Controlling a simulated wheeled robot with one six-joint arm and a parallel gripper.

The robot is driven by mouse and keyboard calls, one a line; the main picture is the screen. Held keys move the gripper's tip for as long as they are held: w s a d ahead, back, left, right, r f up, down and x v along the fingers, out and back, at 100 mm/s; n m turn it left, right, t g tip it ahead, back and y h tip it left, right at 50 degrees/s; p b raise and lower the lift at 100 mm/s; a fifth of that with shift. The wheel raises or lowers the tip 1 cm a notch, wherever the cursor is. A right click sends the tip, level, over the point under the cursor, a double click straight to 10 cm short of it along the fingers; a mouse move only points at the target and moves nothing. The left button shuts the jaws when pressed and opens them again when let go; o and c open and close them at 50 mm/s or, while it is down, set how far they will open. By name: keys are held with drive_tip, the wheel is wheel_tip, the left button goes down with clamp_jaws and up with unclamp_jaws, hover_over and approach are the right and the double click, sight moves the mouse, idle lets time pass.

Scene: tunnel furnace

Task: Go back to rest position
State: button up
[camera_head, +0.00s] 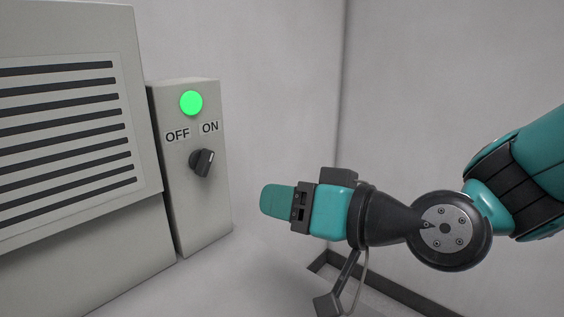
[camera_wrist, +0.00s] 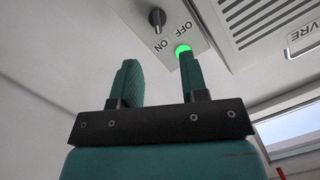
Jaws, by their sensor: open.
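My gripper (camera_head: 277,200) is in the middle of the head view, pointing left toward the control box, with clear space between its fingertips and the box. In the wrist view my gripper (camera_wrist: 158,75) shows two teal fingers apart with nothing between them. The grey control box (camera_head: 198,220) carries a black rotary knob (camera_head: 202,162) below the OFF and ON labels. The knob's pointer tilts up to the right, toward ON. The round lamp (camera_head: 191,103) above glows green. The knob (camera_wrist: 157,17) and green lamp (camera_wrist: 183,49) also show in the wrist view.
A large grey cabinet with a slotted vent (camera_head: 65,135) stands at the left, beside the box. Plain pale walls (camera_head: 285,80) meet in a corner behind my arm. A dark floor-level edge (camera_head: 400,293) runs at lower right. A window (camera_wrist: 290,130) shows in the wrist view.

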drive_tip(key=s+d+r+n+g+h+p, duration=0.2)
drive_tip(key=s+d+g+h+p, duration=0.6)
drive_tip(key=s+d, duration=0.4)
drive_tip(key=shift+s+d+r+g+h+p, duration=0.35)
drive_tip(key=shift+d+r+g+h, duration=0.25)
drive_tip(key=shift+d+g, duration=0.25)
